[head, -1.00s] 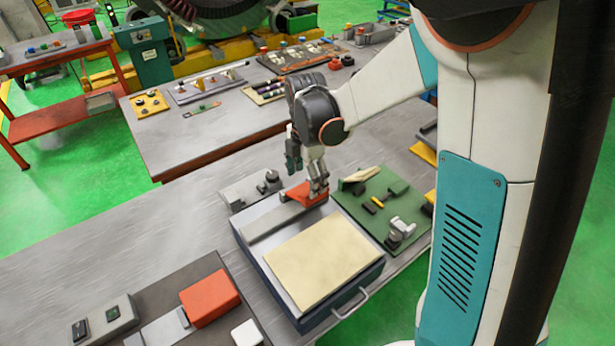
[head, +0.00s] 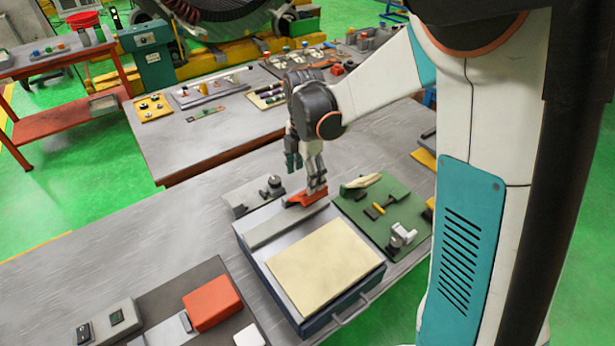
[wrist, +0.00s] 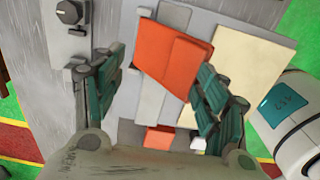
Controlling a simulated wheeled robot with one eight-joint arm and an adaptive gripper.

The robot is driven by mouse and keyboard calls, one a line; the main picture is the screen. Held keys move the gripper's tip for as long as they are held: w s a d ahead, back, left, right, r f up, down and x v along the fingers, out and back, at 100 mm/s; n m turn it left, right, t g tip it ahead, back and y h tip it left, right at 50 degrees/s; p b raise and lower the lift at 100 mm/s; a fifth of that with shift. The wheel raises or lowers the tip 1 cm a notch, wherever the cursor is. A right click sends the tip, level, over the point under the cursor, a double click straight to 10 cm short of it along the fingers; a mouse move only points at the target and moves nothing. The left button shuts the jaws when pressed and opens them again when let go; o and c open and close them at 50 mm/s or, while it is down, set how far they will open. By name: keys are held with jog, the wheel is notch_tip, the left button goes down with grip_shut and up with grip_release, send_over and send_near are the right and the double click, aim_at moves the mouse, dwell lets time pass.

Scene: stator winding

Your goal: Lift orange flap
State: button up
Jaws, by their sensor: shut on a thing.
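The orange flap (head: 302,198) is at the far end of the blue-sided case (head: 266,288), beyond the cream panel (head: 326,262). My gripper (head: 316,187) reaches down from above and is shut on the flap. In the wrist view, the flap (wrist: 168,60) is a wide orange plate with a crease, between my two green-padded fingers. Whether the flap is raised off the case is hard to tell.
A green mat (head: 372,229) with small tools lies right of the case. A grey fixture with a knob (head: 250,197) stands left of the flap. An orange box (head: 212,303) is at the near left.

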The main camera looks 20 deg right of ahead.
jog(key=shift+w+a+r, duration=0.2)
jog(key=shift+w+r, duration=0.25)
jog(key=shift+w, duration=0.05)
jog(key=w+a+r+p, duration=0.1)
jog(key=w+r+p, duration=0.4)
jog(key=r, duration=0.5)
jog(key=shift+w+a+p, duration=0.35)
jog(key=shift+a+p, duration=0.05)
jog(key=shift+p, duration=0.2)
dwell(0.6)
notch_tip(320, 180, up, 12)
dwell(0.4)
